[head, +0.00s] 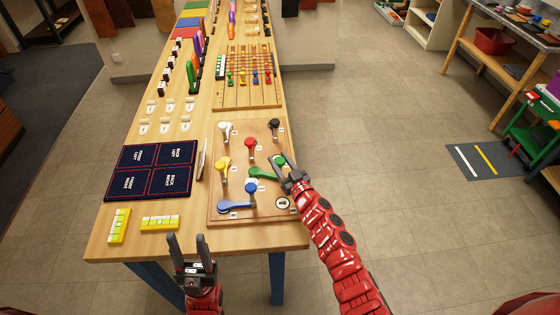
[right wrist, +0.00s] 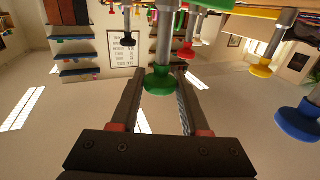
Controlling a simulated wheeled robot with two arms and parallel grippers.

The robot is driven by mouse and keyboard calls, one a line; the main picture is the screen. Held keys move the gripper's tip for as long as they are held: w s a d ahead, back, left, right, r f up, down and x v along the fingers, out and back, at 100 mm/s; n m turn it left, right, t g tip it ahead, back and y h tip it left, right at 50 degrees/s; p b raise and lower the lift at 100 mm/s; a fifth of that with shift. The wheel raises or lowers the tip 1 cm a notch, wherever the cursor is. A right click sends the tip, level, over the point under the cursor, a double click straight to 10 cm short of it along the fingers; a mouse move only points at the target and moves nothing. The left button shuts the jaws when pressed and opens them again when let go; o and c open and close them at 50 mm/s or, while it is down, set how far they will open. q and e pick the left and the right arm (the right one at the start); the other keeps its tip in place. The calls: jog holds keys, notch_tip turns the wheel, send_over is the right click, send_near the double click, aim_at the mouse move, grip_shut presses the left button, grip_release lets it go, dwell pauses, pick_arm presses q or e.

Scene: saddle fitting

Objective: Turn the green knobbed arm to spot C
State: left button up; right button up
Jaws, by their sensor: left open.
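The green knobbed arm (head: 262,173) is on the wooden board, and its green knob (head: 279,160) is at its right end. My right gripper (head: 282,161) is at this knob, with one finger on each side. In the right wrist view the green knob (right wrist: 160,82) is between the fingertips of my right gripper (right wrist: 160,76). Whether the fingers press on it or stand just clear, I cannot tell. My left gripper (head: 187,238) is open and empty at the table's near edge. Spot C's letter is too small to read.
White (head: 225,128), red (head: 250,145), yellow (head: 223,168), blue (head: 250,188) and black (head: 274,125) knobs stand around the green one on the board (head: 225,208). A dark mat (head: 150,170) lies to the left.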

jog(key=o, duration=0.4)
jog(key=b+v, duration=0.4)
jog(key=v, duration=1.3)
jog(key=shift+s+d, duration=0.1)
jog(key=shift+s, duration=0.05)
